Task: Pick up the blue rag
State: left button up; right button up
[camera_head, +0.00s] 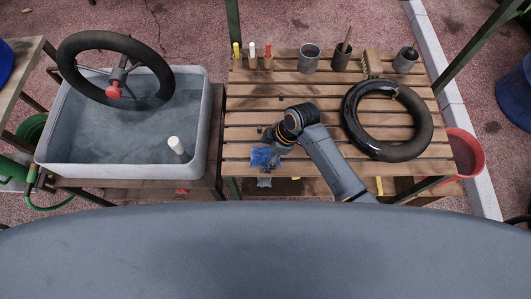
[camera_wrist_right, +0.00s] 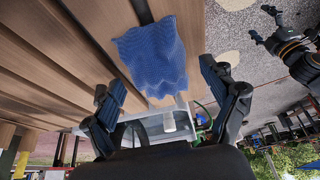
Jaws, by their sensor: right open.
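The blue rag (camera_head: 261,157) is a crumpled cloth at the front left of the slatted wooden table (camera_head: 315,92). In the right wrist view the rag (camera_wrist_right: 152,52) shows as ribbed blue cloth near the slat edge. My right gripper (camera_head: 270,146) is above it, partly covering it in the head view. Its two fingers (camera_wrist_right: 168,94) are spread, with the rag ahead of the gap; no grip shows. Part of a black arm and gripper, seemingly my left gripper (camera_wrist_right: 267,26), shows at the right of the wrist view; its jaws are unclear.
A black tire (camera_head: 387,120) lies at the table's right. A red bucket (camera_head: 463,153) stands right.

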jog(key=shift+f, duration=0.2)
dwell(0.3)
jog(key=c, duration=1.2)
